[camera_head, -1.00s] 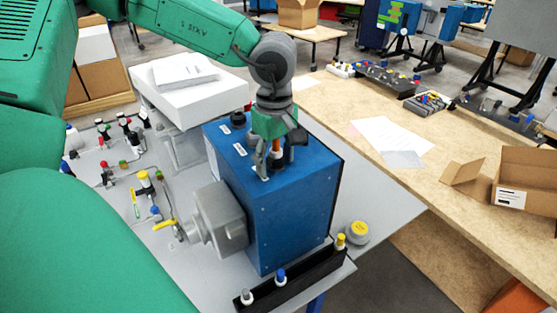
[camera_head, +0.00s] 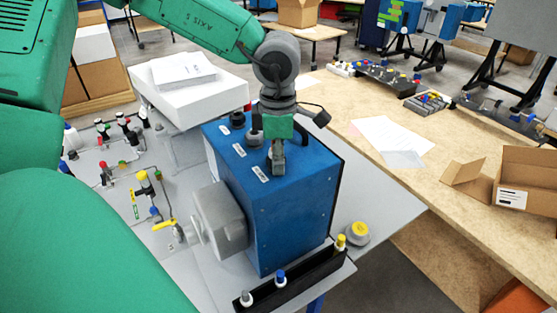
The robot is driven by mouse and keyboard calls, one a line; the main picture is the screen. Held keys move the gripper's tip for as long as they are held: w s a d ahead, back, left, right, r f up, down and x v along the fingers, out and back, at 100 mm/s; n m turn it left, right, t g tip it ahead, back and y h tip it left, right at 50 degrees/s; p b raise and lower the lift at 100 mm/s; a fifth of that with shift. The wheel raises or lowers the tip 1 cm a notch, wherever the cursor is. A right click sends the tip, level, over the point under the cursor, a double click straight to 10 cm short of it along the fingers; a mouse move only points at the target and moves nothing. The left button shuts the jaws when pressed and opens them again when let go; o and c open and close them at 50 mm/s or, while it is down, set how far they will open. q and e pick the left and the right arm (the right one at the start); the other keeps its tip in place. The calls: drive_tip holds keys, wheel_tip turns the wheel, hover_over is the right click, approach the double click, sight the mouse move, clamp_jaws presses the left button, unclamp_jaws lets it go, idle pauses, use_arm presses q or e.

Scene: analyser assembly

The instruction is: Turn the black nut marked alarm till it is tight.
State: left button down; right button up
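The blue analyser box (camera_head: 290,215) stands on the grey table with several small white labels on its top, too small to read. A black nut (camera_head: 237,119) sits at the top's far left corner, and a grey fitting (camera_head: 255,138) is nearer. My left gripper (camera_head: 278,169) points straight down at the third place in this row, beside the nearest label (camera_head: 260,173). Its fingers show nearly edge-on, and whatever is between or under them is hidden. I cannot tell which nut is marked alarm. My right gripper is not in view.
A grey housing (camera_head: 219,219) juts from the box's left side. A black rail (camera_head: 292,280) with coloured-capped fittings lies in front. A yellow-topped round part (camera_head: 357,232) is at the right. Valves and tubing stand left; a white case (camera_head: 190,97) stands behind.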

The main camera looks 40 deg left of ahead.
use_arm(q)
drive_tip(key=shift+s+d+f, duration=0.1)
drive_tip(key=shift+s+f, duration=0.1)
drive_tip(key=shift+s, duration=0.15)
drive_tip(key=m, duration=0.5)
drive_tip(key=shift+s, duration=0.2)
drive_tip(key=m, duration=0.4)
drive_tip(key=shift+m, duration=0.3)
drive_tip(key=m, duration=0.6)
drive_tip(key=shift+s+d, duration=0.15)
drive_tip(key=shift+s, duration=0.05)
drive_tip(key=m, duration=0.3)
drive_tip(key=shift+s+r, duration=0.1)
drive_tip(key=shift+s, duration=0.05)
drive_tip(key=m, duration=0.3)
drive_tip(key=shift+s, duration=0.1)
drive_tip(key=c, duration=1.3)
unclamp_jaws()
drive_tip(key=shift+r, duration=0.1)
drive_tip(key=shift+s, duration=0.1)
drive_tip(key=shift+r, duration=0.1)
